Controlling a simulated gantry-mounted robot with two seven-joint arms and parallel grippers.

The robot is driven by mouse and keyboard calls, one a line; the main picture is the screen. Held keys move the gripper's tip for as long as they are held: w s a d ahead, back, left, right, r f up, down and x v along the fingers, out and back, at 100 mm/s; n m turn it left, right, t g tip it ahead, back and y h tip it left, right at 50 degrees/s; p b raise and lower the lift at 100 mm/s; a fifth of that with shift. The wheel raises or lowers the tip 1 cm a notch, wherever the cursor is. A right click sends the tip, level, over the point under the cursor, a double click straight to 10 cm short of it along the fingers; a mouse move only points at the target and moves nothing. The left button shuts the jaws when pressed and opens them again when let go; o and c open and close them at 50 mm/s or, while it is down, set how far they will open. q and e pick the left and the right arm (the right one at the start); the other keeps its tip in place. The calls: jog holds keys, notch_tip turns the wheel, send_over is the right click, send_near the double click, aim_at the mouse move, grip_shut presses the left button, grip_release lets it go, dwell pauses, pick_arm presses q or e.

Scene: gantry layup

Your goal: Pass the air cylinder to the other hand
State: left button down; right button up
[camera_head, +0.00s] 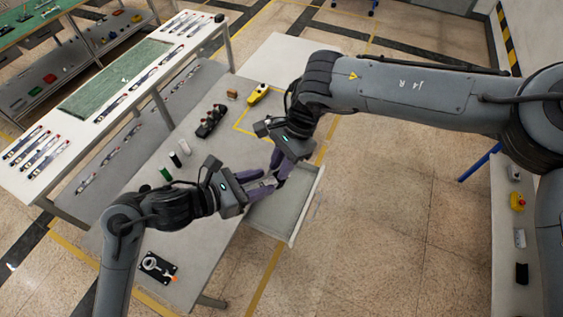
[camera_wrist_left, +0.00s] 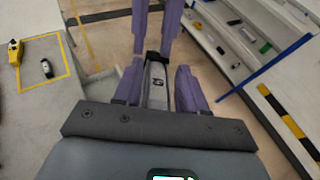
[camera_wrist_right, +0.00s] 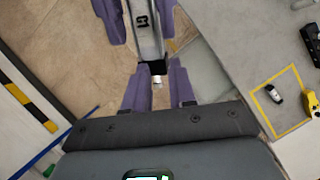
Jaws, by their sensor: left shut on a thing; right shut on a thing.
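The air cylinder (camera_head: 262,183) is a slim silver-grey body with dark ends, held in the air between my two grippers. My left gripper (camera_head: 250,184) is shut on one end of it, and my right gripper (camera_head: 276,172) is shut on the other end. In the left wrist view the cylinder (camera_wrist_left: 157,88) lies between my left fingers, with my right fingers at its far end. In the right wrist view its body (camera_wrist_right: 146,38) points away from my right fingers (camera_wrist_right: 157,85), a short bright rod tip lies between them. The fingers partly hide the cylinder.
A pale shallow tray (camera_head: 292,237) lies below the grippers at the table's edge. On the grey table stand a yellow device (camera_head: 258,94), a black block with knobs (camera_head: 211,121), small cylindrical items (camera_head: 184,146) and a black plate with a fitting (camera_head: 158,267). Open floor lies right.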

grip_shut()
dwell(0.8)
jog(key=o, duration=0.9)
grip_release()
jog(key=shift+d+r, duration=0.1)
jog(key=shift+r, duration=0.05)
